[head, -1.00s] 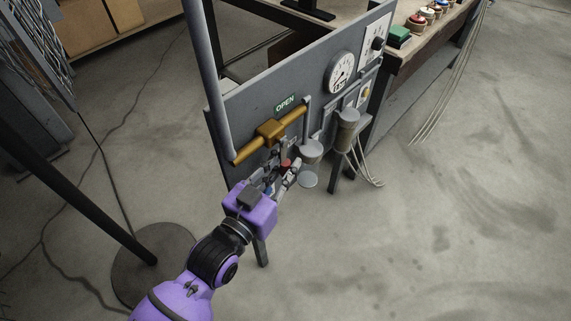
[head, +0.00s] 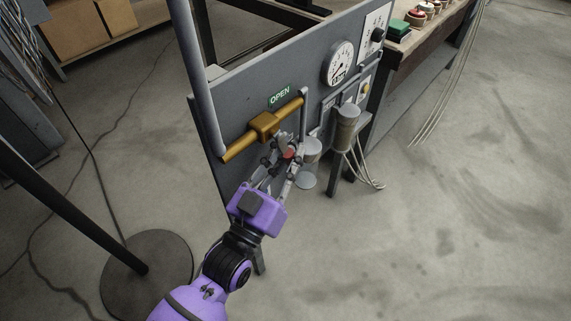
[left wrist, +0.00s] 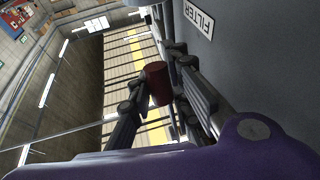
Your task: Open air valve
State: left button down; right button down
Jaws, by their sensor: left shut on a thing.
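The brass air valve (head: 264,126) sits in a pipe on the grey panel, below a green OPEN sign (head: 279,97). Its red handle (head: 290,153) points down and right from the valve body in the head view. My left gripper (head: 288,149) is shut on the red handle. In the left wrist view the dark red handle end (left wrist: 157,83) lies between the two fingers. The fingers partly hide the handle's link to the valve. My right gripper is not in view.
A filter cup (head: 310,150) hangs just right of the gripper, with another cup (head: 347,128) beyond it. A round gauge (head: 338,63) is higher on the panel. A grey vertical pipe (head: 205,90) rises at the left. The floor on the right is clear.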

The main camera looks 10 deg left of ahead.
pick_arm(q)
jog(key=shift+w+d+f+t+h+b, duration=0.15)
jog(key=shift+w+d+t+h+b, duration=0.25)
jog(key=shift+b, duration=0.45)
jog(key=shift+w+n+t+b, duration=0.1)
jog(key=shift+n+t+b, duration=0.25)
jog(key=shift+t, duration=0.15)
jog(key=shift+w+d+r+t+b, duration=0.1)
jog(key=shift+w+r+t+b, duration=0.05)
jog(key=shift+r+t+b, duration=0.25)
jog(key=shift+w+r+n+b, duration=0.1)
jog(key=shift+r+n+b, duration=0.05)
jog(key=shift+n+b, duration=0.15)
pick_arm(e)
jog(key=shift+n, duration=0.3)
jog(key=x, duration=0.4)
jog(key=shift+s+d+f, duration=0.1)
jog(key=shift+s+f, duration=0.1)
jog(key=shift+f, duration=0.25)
pick_arm(q)
jog(key=shift+t, duration=0.3)
jog(key=c, duration=1.6)
grip_release()
jog(key=shift+r, duration=0.1)
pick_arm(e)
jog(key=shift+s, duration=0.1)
